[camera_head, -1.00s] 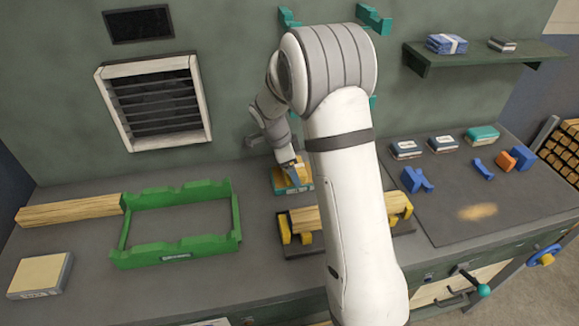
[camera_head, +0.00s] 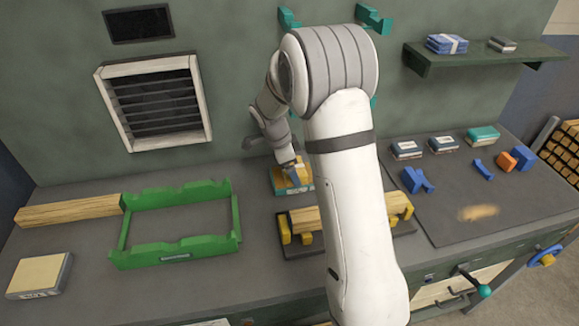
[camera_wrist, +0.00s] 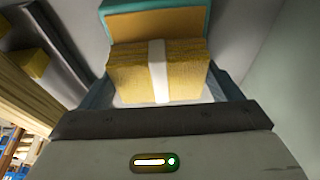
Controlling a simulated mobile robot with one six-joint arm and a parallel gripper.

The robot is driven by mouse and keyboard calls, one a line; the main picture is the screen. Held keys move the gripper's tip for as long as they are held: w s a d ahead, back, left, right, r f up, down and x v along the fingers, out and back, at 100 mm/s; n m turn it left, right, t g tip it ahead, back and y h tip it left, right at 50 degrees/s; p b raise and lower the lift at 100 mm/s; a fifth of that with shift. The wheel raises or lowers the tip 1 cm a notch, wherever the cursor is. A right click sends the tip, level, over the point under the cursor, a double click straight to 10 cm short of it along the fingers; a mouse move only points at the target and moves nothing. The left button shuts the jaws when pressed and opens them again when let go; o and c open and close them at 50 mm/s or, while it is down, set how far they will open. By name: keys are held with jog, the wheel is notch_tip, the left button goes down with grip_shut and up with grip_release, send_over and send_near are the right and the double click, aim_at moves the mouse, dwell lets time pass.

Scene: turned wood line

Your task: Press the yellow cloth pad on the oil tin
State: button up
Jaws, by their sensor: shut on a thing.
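My gripper (camera_wrist: 160,88) is shut on the yellow cloth pad (camera_wrist: 158,72), a thick yellow block with a white band round its middle. The oil tin (camera_wrist: 112,12) shows just beyond the pad in the wrist view, with a teal rim and an orange-brown inner surface. In the head view the tin (camera_head: 279,190) stands on the bench near the back wall, with my gripper (camera_head: 293,173) right over it. The pad lies over the tin's near part in the wrist view. I cannot tell whether they touch.
A green frame (camera_head: 175,251) stands left of the tin. A dark tray with yellow holders and a wood piece (camera_head: 305,219) lies in front of the tin. A long wood bar (camera_head: 70,210) and a pale block (camera_head: 40,274) are further left. A dark mat (camera_head: 450,215) with blue pieces is right.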

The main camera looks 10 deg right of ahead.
aim_at(297, 166)
jog(key=shift+r+p, duration=1)
jog(key=shift+r, duration=1.65)
jog(key=shift+w+r+p, duration=0.2)
jog(key=shift+r+p, duration=0.1)
jog(key=shift+r, duration=0.6)
